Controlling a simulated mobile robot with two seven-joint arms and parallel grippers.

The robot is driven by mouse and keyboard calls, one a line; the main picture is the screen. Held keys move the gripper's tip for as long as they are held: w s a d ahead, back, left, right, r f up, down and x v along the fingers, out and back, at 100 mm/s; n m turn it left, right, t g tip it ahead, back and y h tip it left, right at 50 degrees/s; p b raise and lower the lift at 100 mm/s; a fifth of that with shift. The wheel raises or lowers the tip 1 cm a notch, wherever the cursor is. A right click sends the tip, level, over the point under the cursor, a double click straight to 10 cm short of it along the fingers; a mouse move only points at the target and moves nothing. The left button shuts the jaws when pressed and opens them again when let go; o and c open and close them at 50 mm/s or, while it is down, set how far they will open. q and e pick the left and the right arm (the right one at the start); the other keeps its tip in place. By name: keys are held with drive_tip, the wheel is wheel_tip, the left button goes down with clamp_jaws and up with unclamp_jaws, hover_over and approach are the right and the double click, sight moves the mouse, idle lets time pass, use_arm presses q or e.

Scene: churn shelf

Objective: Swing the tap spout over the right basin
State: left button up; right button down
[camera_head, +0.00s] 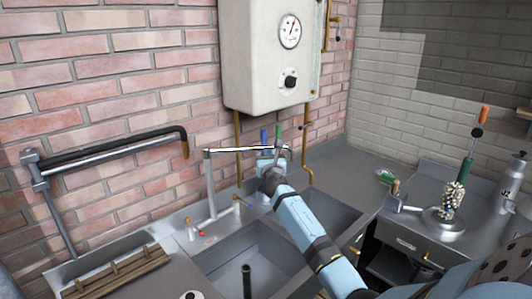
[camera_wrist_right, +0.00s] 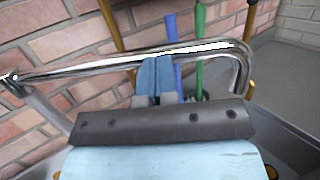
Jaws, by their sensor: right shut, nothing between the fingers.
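The chrome tap stands on the back of the sink; its upright (camera_head: 210,180) is left of my right arm and its long spout (camera_head: 235,150) reaches right. The down-turned spout end is near my right gripper (camera_head: 273,166), partly hidden. In the right wrist view the spout (camera_wrist_right: 100,67) crosses just past the tips of my right gripper (camera_wrist_right: 158,60), which is shut and empty. Touching or apart, I cannot tell. The right basin (camera_head: 340,218) lies partly under my arm. The left basin (camera_head: 225,257) is in front of the tap. My left gripper is not in view.
A white boiler (camera_head: 262,60) hangs above with brass pipes below it. A blue brush (camera_head: 264,136) and a green one (camera_head: 278,133) stand behind the spout. A jointed wall pipe (camera_head: 110,155) juts out at left. A wooden rack (camera_head: 115,275) lies at lower left.

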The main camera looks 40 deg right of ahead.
drive_tip(key=shift+w+d+n+t+y, duration=0.65)
drive_tip(key=shift+w+d+y, duration=0.25)
drive_tip(key=shift+w+y, duration=0.15)
drive_tip(key=shift+r, duration=0.2)
drive_tip(key=shift+d+r, duration=0.1)
drive_tip(key=shift+r, duration=0.05)
